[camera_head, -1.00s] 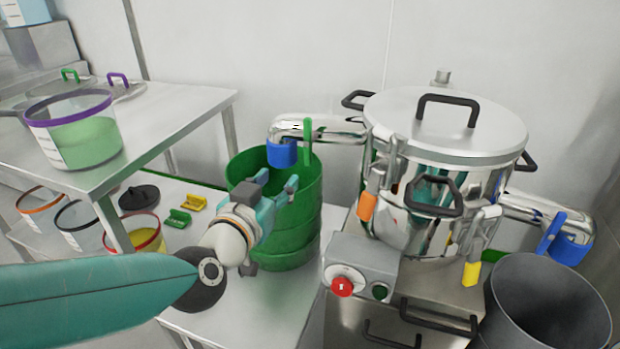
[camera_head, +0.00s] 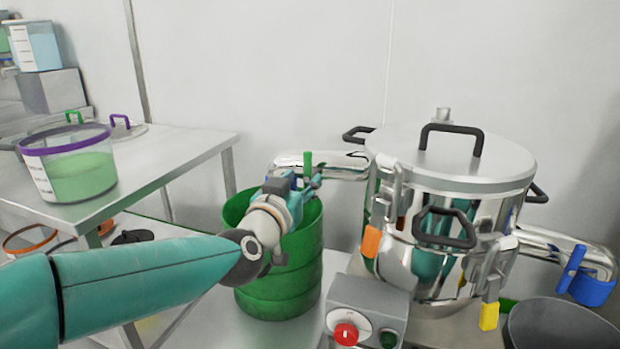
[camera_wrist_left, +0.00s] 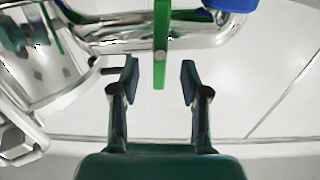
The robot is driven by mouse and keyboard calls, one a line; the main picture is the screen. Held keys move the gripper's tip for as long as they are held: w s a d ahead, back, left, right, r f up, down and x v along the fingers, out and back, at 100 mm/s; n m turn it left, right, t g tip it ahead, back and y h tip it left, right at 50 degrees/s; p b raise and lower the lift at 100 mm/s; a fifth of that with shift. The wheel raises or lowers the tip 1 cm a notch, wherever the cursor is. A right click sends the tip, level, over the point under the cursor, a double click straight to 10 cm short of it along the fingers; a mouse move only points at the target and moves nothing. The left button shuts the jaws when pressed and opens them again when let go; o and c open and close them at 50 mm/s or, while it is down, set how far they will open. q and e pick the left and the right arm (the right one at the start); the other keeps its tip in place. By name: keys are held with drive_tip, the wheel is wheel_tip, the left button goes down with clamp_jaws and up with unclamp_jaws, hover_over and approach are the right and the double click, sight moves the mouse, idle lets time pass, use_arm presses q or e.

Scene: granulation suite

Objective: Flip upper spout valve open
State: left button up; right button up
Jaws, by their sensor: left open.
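The upper spout (camera_head: 335,172) is a shiny metal pipe leaving the steel vessel's left side. Its valve lever is a green bar (camera_head: 308,158), upright in the head view. The lever shows large in the left wrist view (camera_wrist_left: 161,45), crossing the pipe. The blue spout end (camera_wrist_left: 232,4) shows at the top edge there; in the head view my gripper hides it. My left gripper (camera_head: 298,187) is open, above the green bin and close to the spout. In the wrist view the lever's free end lies between the two fingertips (camera_wrist_left: 159,78); contact cannot be told.
The steel vessel (camera_head: 455,160) with lid stands right of the green bin (camera_head: 285,275). A control box (camera_head: 368,300) with a red button sits in front. A lower spout with blue lever (camera_head: 571,268) is above a grey bin (camera_head: 560,325). A table (camera_head: 190,150) stands left.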

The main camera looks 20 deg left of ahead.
sight(307, 174)
use_arm(q)
drive_tip(key=shift+w+d, duration=0.1)
drive_tip(key=shift+w, duration=2.1)
clamp_jaws()
